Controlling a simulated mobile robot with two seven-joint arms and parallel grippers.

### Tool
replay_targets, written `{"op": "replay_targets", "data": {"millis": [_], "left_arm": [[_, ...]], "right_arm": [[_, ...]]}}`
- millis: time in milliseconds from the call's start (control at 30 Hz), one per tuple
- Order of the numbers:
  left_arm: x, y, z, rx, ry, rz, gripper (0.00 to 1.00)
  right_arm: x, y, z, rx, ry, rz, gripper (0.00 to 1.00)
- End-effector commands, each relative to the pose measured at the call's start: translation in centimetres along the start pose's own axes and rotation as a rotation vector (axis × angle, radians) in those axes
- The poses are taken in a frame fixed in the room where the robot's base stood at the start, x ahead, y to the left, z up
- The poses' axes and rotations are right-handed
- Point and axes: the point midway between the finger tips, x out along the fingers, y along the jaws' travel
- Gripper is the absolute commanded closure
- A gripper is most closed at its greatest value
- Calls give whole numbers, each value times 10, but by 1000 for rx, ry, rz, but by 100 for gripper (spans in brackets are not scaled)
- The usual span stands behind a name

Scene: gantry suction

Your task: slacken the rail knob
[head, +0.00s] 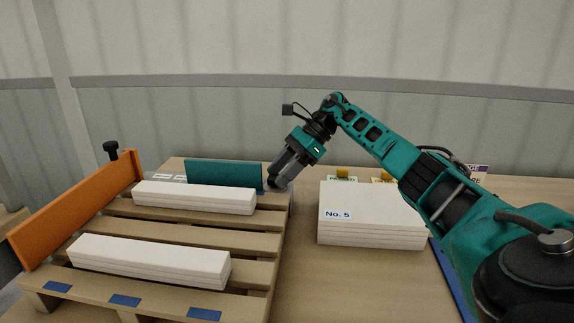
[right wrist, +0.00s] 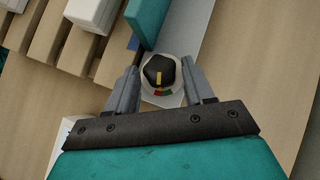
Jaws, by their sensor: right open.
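The rail knob (right wrist: 158,70) is black with a yellow pointer and sits on a pale round base with a red and a green mark. In the right wrist view the pointer lies toward these marks. The knob is beside the end of a teal rail (right wrist: 149,20). My right gripper (right wrist: 160,66) is open, with one finger on each side of the knob and a gap visible on both sides. In the head view the right gripper (head: 278,182) points down by the right end of the teal rail (head: 222,175) and hides the knob. My left gripper is not in view.
A wooden pallet (head: 190,240) bears two white bars (head: 150,259). An orange panel (head: 75,215) with a black knob (head: 111,150) stands along its left side. A white stack labelled No. 5 (head: 370,215) stands to the right. Bare table (head: 300,285) lies between.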

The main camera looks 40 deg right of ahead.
Motion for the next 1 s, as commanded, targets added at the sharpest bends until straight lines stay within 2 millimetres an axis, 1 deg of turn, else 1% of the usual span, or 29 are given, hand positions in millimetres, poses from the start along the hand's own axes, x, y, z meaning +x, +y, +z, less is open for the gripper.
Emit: {"op": "replay_targets", "data": {"millis": [67, 167, 267, 400, 567, 667, 800, 1000], "left_arm": [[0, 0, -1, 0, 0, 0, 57], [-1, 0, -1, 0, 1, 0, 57], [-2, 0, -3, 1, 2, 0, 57], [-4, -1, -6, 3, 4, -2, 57], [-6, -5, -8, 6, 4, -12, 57], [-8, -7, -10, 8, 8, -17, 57], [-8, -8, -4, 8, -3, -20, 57], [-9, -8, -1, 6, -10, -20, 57]], "right_arm": [[-6, 0, 0, 1, 0, -2, 48], [-21, -1, 1, 1, 0, -6, 48], [-42, -1, 2, 1, -2, -6, 48], [-78, -1, 2, 1, -3, -7, 48], [-108, 0, 2, 1, -4, -5, 48], [-117, -1, 2, 0, -1, -3, 48], [-126, 0, 1, -1, -1, -2, 48], [-129, 0, 0, 0, 1, 0, 48]]}}
